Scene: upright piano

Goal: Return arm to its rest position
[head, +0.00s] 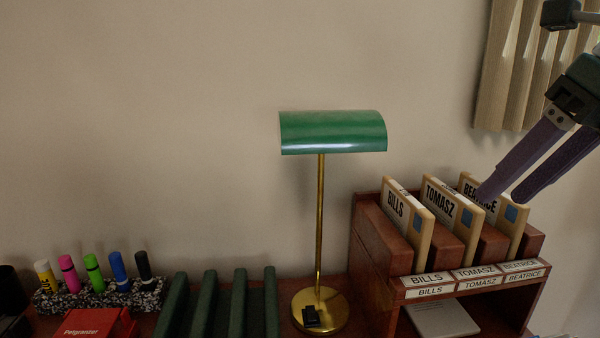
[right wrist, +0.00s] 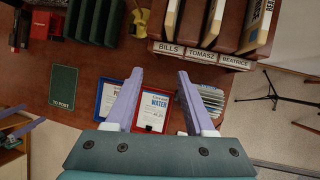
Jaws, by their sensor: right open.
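My right gripper (head: 500,197) is at the upper right in the head view, its two purple fingers pointing down and left. The fingertips appear in front of or over the BEATRICE folder (head: 515,215); I cannot tell the gap. In the right wrist view the right gripper (right wrist: 160,73) has its fingers spread, with nothing held between them. A lavender piece at the left edge of the right wrist view looks like part of my left gripper (right wrist: 20,130); its jaw state is unclear. The left gripper is absent from the head view.
A wooden sorter (head: 395,262) holds folders labelled BILLS, TOMASZ and BEATRICE. A green lamp (head: 333,132) stands left of it. A green rack (head: 238,305) and marker holder (head: 100,296) stand farther left. Blue (right wrist: 100,100) and red (right wrist: 170,122) trays and a TO POST mat (right wrist: 63,86) lie on the desk.

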